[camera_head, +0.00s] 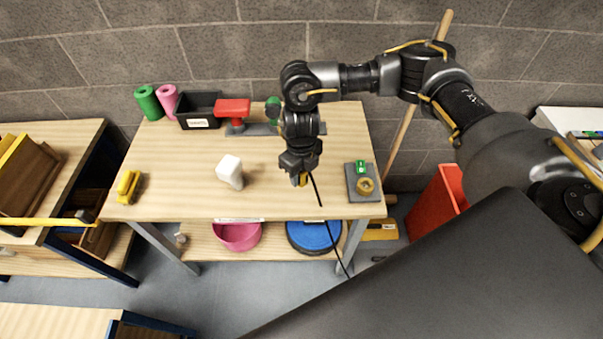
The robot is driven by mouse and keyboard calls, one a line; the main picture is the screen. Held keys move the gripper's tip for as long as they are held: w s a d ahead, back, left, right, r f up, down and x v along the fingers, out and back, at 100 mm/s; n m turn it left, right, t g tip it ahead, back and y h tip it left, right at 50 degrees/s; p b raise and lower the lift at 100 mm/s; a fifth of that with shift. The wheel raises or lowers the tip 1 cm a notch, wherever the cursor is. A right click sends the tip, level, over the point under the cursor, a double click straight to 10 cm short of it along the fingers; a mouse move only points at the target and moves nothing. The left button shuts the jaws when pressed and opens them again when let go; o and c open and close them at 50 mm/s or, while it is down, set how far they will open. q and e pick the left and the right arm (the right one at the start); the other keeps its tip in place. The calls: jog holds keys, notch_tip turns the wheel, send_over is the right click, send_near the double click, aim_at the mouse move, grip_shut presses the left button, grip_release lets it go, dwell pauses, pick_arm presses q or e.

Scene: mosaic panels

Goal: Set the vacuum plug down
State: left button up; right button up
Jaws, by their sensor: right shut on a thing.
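My right gripper (299,178) is over the right-middle part of the wooden workbench (190,150), pointing down. A thin black cable (319,198) runs from there over the bench's front edge and down towards the floor. I cannot tell whether the plug touches the benchtop. My left gripper is not in view.
A grey plate (352,194) with a green block and a yellow ring lies to the right. A white object (230,171) and a yellow tool (128,186) are to the left. A red-and-grey device (233,108) and black bin (200,104) stand behind. The front-middle benchtop is clear.

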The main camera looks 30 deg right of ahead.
jog(key=w+f, duration=0.1)
jog(key=d+f, duration=0.1)
jog(key=f, duration=0.1)
jog(key=w+d+f, duration=0.1)
jog(key=shift+w+d+f, duration=0.2)
jog(key=shift+w+f, duration=0.15)
jog(key=shift+f, duration=0.05)
jog(key=shift+w+d+f, duration=0.15)
jog(key=shift+f, duration=1.65)
jog(key=shift+f+b, duration=0.2)
jog(key=shift+b, duration=0.15)
jog(key=o, duration=1.3)
jog(key=shift+r, duration=0.1)
